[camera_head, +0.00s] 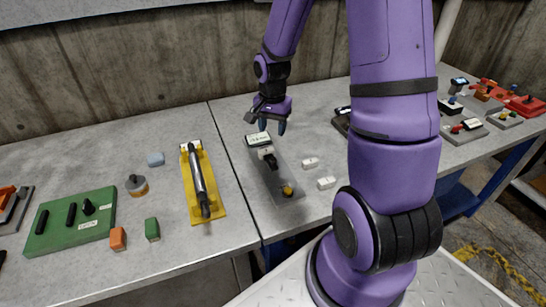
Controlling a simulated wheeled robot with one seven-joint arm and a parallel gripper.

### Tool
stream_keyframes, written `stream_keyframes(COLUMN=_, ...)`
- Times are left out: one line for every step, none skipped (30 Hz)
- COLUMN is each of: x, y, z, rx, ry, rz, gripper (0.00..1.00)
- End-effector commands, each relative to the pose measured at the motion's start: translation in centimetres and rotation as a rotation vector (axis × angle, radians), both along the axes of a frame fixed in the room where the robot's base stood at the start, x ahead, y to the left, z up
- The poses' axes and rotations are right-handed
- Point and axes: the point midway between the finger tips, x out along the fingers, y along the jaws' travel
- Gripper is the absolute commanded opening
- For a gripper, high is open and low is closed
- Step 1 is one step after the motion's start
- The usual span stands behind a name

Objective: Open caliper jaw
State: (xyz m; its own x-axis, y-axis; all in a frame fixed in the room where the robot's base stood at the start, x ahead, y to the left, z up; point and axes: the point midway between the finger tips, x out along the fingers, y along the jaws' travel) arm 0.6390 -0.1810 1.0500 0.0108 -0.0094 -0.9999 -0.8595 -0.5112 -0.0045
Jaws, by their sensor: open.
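The caliper is most likely the grey device (284,182) on the middle table, a long plate with a small pale display (258,140) at its far end. My gripper (270,127) is open and points down at the far end of the device, by the display. Its fingers look empty. I cannot tell whether they touch the device. The jaw's own opening is too small to make out.
Two small white blocks (318,172) lie right of the device. On the left are a yellow plate with a cylinder (203,185), a green board (70,225) and small loose blocks. More devices (465,130) stand at the right. My arm hides part of the table. A concrete wall is behind.

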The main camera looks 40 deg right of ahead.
Motion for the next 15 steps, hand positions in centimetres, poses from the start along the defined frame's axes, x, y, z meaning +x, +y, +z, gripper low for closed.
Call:
stream_keyframes(x=0.0, y=-0.2, z=-0.7, rx=0.006, ry=0.007, rz=-0.015, gripper=0.5)
stream_keyframes(x=0.1, y=-0.2, z=-0.9, rx=0.007, ry=0.008, rz=-0.022, gripper=0.5)
stream_keyframes(x=0.1, y=-0.3, z=-1.1, rx=0.009, ry=0.011, rz=-0.027, gripper=0.5)
stream_keyframes(x=0.1, y=-0.3, z=-1.3, rx=0.01, ry=0.013, rz=-0.03, gripper=0.5)
stream_keyframes(x=0.1, y=-0.3, z=-1.5, rx=0.011, ry=0.013, rz=-0.032, gripper=0.5)
stream_keyframes(x=0.1, y=-0.3, z=-1.7, rx=0.011, ry=0.013, rz=-0.033, gripper=0.5)
stream_keyframes(x=0.1, y=-0.3, z=-1.9, rx=0.01, ry=0.013, rz=-0.033, gripper=0.5)
stream_keyframes(x=0.1, y=-0.3, z=-2.1, rx=0.01, ry=0.013, rz=-0.033, gripper=0.5)
stream_keyframes(x=0.1, y=-0.3, z=-2.5, rx=0.011, ry=0.014, rz=-0.033, gripper=0.5)
stream_keyframes(x=0.1, y=-0.3, z=-2.9, rx=0.011, ry=0.015, rz=-0.032, gripper=0.5)
stream_keyframes(x=0.1, y=-0.3, z=-3.3, rx=0.011, ry=0.015, rz=-0.032, gripper=0.5)
stream_keyframes(x=0.1, y=-0.3, z=-3.9, rx=0.011, ry=0.014, rz=-0.032, gripper=0.5)
stream_keyframes(x=0.0, y=-0.3, z=-4.4, rx=0.012, ry=0.016, rz=-0.031, gripper=0.5)
stream_keyframes(x=0.1, y=-0.3, z=-4.9, rx=0.011, ry=0.015, rz=-0.031, gripper=0.5)
stream_keyframes(x=0.1, y=-0.3, z=-5.5, rx=0.011, ry=0.015, rz=-0.031, gripper=0.5)
